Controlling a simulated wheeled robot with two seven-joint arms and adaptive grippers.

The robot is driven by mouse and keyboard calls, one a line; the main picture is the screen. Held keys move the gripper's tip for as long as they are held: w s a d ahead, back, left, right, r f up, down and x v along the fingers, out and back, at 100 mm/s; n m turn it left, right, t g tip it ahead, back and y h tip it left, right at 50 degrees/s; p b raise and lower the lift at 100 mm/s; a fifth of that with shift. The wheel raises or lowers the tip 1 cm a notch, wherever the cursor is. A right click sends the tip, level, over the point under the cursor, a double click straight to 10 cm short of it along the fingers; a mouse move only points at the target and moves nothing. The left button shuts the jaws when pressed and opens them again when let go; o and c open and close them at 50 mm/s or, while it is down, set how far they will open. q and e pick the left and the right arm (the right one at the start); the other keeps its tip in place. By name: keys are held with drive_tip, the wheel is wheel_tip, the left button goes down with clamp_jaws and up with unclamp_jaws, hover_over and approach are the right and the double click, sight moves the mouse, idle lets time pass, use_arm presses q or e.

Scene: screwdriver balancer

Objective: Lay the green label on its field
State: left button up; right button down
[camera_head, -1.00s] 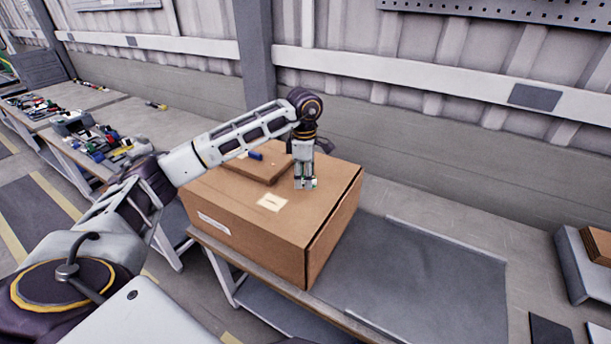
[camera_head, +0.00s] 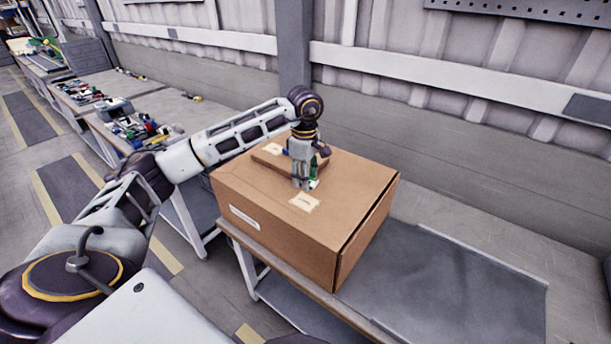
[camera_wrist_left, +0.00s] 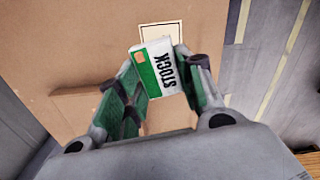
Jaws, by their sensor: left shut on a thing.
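The green label (camera_wrist_left: 156,68), white with a green band and the word STOCK, is held between the fingertips of my left gripper (camera_wrist_left: 158,88). In the head view the left gripper (camera_head: 303,186) points down over the top of the cardboard box (camera_head: 245,190), just behind a cream field (camera_head: 304,203). In the left wrist view an outlined cream field (camera_wrist_left: 162,31) lies just beyond the label, whose far edge overlaps it in the picture. I cannot tell the label's height above the box. My right gripper is not in view.
A flat brown piece (camera_head: 268,157) with a cream patch lies on the box top behind the gripper. The box stands on a bench (camera_head: 460,290) with bare surface to its right. Benches with several small tools (camera_head: 140,125) stand at the left.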

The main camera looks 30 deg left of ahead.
sight(303, 201)
use_arm(q)
drive_tip(key=shift+s+a+m, duration=0.1)
drive_tip(key=shift+s+m, duration=0.1)
drive_tip(key=shift+m, duration=0.9)
drive_tip(key=shift+f, duration=0.1)
drive_tip(key=shift+f+b, duration=0.9)
drive_tip(key=shift+f, duration=0.75)
drive_tip(key=shift+f, duration=0.3)
drive_tip(key=shift+f+b, duration=0.75)
drive_tip(key=shift+f, duration=0.25)
